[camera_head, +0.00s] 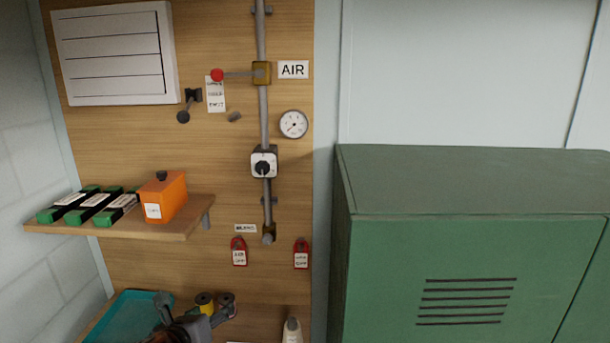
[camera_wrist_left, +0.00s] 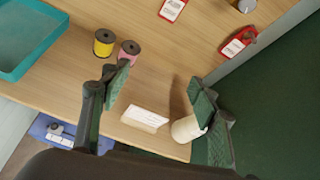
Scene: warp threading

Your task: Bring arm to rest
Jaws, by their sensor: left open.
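My left gripper (camera_head: 196,318) shows at the bottom of the head view, above the wooden bench by the back board. In the left wrist view its two fingers (camera_wrist_left: 160,98) are wide apart, with nothing held between them. A white card (camera_wrist_left: 145,118) lies on the bench below the gap. A white cone-like object (camera_wrist_left: 187,128) stands near the right finger, partly hidden by it; I cannot tell whether they touch. My right gripper is in neither view.
A teal tray (camera_head: 130,318), a yellow spool (camera_wrist_left: 104,42) and a pink spool (camera_wrist_left: 129,52) are on the bench. Above is a shelf (camera_head: 120,228) with an orange box (camera_head: 165,197). Red tags (camera_wrist_left: 172,8) hang on the board. A green cabinet (camera_head: 460,255) stands right.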

